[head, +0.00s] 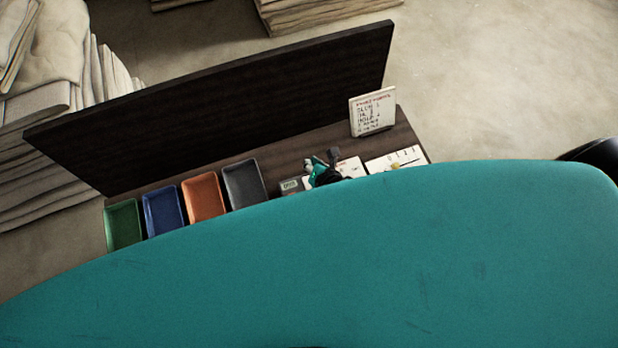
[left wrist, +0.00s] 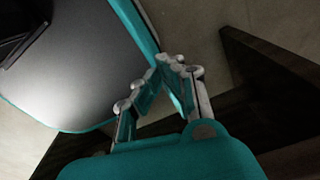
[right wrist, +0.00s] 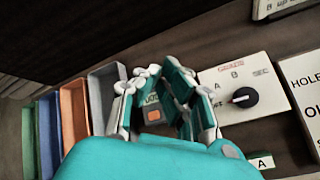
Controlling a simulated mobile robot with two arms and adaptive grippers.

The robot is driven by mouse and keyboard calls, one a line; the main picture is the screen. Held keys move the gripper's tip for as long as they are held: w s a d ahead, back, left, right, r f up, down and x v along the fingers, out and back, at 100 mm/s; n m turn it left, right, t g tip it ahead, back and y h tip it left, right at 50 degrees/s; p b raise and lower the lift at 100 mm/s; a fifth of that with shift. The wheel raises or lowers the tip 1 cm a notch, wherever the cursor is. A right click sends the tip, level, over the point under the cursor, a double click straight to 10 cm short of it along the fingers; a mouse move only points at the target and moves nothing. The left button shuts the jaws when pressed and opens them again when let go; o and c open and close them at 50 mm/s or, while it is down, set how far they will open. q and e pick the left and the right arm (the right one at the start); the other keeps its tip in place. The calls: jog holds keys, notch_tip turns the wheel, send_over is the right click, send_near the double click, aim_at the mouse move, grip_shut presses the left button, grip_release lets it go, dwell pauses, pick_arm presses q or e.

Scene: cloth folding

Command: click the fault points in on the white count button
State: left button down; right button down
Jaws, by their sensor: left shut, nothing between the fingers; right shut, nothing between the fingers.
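My right gripper (head: 320,172) is over the right part of the dark bench in the head view, partly hidden by a large teal part of mine. In the right wrist view the right gripper (right wrist: 163,78) is shut and empty, over a small dark box with an orange button (right wrist: 154,115). The fingers cover part of that box. No white count button can be made out. My left gripper (left wrist: 168,66) shows in the left wrist view, shut and empty, away from the devices.
A white panel with a black knob (right wrist: 241,97) is right of the right gripper. Green (head: 123,225), blue (head: 164,209), orange (head: 204,196) and dark grey (head: 244,183) trays line the left. A written card (head: 372,111) stands at the right. A dark board (head: 220,105) rises behind.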

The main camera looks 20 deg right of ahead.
notch_tip(320, 180, down, 7)
jog(key=b, duration=0.7)
jog(key=shift+f+b, duration=0.45)
jog(key=shift+f, duration=0.35)
jog(key=shift+f, duration=0.2)
dwell(0.3)
jog(key=shift+f, duration=0.25)
jog(key=shift+f, duration=0.5)
dwell(0.6)
jog(key=shift+r, duration=0.1)
jog(key=shift+r+p, duration=0.8)
jog(key=shift+p, duration=0.1)
